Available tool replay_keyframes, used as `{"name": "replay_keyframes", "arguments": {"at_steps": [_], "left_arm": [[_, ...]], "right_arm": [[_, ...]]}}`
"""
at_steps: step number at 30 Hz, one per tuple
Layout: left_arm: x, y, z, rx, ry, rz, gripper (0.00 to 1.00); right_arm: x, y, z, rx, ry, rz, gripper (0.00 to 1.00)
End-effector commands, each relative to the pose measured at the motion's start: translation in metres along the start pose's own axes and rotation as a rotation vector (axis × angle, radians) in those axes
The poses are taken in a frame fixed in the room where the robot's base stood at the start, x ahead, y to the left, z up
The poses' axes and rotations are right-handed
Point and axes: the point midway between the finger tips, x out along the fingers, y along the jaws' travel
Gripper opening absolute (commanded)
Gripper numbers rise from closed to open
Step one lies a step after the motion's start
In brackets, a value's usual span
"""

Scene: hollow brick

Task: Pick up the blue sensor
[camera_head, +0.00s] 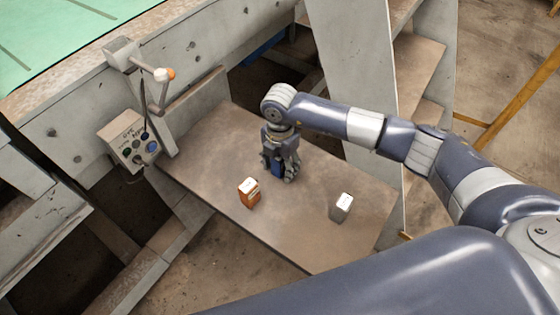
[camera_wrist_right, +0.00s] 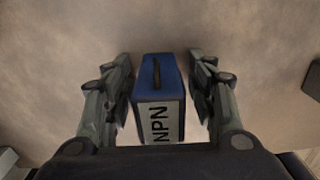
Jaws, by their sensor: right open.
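The blue sensor (camera_head: 277,168) stands on the brown board (camera_head: 300,240), partly hidden by my right gripper in the head view. In the right wrist view the blue sensor (camera_wrist_right: 160,90) shows a blue top with a dark slot and a grey face marked "NPN". My right gripper (camera_head: 280,172) points down over it. Its two fingers (camera_wrist_right: 160,105) stand on either side of the sensor, with a narrow gap on each side in the wrist view. The gripper is open. My left gripper is not in view.
An orange sensor (camera_head: 249,193) stands left of and nearer than my right gripper. A white and grey sensor (camera_head: 342,206) stands to the right. A control box (camera_head: 128,140) with buttons and a lever is at the left. A grey upright panel (camera_head: 352,70) rises behind the arm.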

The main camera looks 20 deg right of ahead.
Motion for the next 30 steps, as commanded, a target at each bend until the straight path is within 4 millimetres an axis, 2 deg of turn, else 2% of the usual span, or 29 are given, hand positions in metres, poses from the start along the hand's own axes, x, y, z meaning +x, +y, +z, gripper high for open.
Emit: {"name": "replay_keyframes", "arguments": {"at_steps": [5, 9, 12, 23, 26, 30], "left_arm": [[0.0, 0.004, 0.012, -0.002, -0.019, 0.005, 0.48], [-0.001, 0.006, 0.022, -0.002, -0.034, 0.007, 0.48], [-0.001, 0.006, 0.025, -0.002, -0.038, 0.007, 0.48], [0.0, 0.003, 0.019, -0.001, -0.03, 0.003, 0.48], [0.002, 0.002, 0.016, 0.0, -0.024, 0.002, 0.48], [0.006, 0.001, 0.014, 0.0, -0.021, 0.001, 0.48]], "right_arm": [[0.0, 0.0, 0.0, 0.0, 0.0, 0.001, 0.52], [0.0, 0.001, 0.0, 0.0, 0.0, 0.001, 0.2], [0.0, 0.001, 0.0, 0.0, 0.0, 0.001, 0.02], [-0.003, 0.001, 0.0, -0.001, 0.0, 0.002, 0.02], [-0.008, 0.002, 0.0, -0.001, 0.0, 0.005, 0.02], [-0.025, 0.002, 0.0, -0.001, 0.0, 0.007, 0.02]]}}
